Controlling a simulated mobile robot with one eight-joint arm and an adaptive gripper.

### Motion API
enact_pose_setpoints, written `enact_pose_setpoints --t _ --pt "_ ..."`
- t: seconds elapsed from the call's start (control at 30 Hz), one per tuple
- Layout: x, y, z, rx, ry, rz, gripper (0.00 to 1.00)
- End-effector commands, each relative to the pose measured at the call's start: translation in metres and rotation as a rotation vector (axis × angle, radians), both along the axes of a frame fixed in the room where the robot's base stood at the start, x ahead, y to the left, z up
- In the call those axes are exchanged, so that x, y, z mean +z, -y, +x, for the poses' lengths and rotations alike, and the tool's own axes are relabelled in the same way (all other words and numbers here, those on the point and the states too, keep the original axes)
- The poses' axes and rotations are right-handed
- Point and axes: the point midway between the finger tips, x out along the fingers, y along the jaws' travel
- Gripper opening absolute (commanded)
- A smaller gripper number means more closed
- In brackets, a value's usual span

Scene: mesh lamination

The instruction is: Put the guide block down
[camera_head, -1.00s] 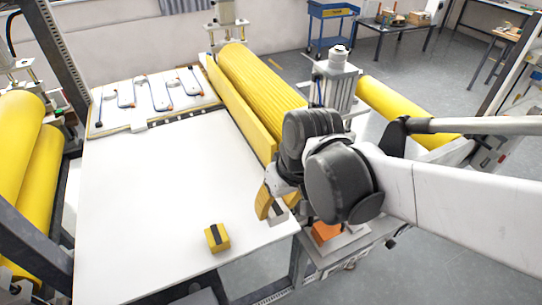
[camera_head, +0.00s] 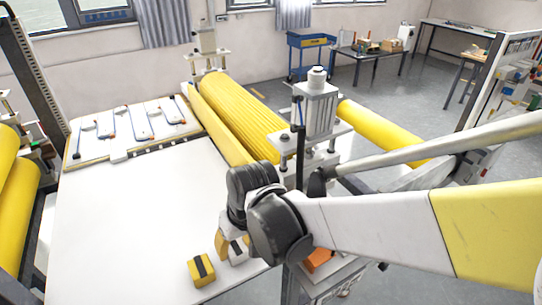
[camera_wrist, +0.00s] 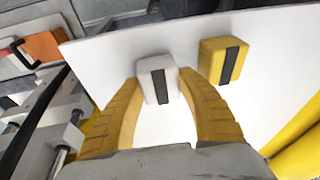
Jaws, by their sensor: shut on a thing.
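A white block with a dark stripe (camera_wrist: 157,82), which I take to be the guide block, is between the two yellow fingers of my gripper (camera_wrist: 159,88) in the wrist view. My gripper is shut on it. In the head view the white block (camera_head: 237,253) is partly hidden by my gripper (camera_head: 230,245), at the front right edge of the white table (camera_head: 140,215). I cannot tell whether it touches the table. A yellow block with a black stripe (camera_head: 201,270) stands on the table just left of it. It also shows in the wrist view (camera_wrist: 224,60), right of the white block.
A long yellow roller (camera_head: 240,115) runs along the table's right side, with a metal cylinder unit (camera_head: 315,105) by its near end. An orange object (camera_head: 318,260) lies beyond the table's right edge. The table's middle is clear. A flat panel with clips (camera_head: 130,130) lies at the back.

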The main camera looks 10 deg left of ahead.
Motion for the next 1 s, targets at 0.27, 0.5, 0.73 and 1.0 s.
enact_pose_setpoints --t 0.27,0.5,0.73,1.0 --pt "-0.003 0.0 0.0 0.0 0.0 0.0 0.64" --pt "0.0 0.0 0.0 0.0 0.0 0.0 0.64" --pt "0.035 0.008 -0.004 -0.001 0.0 0.0 0.64" --pt "0.092 0.023 -0.01 -0.001 0.0 -0.001 0.64"
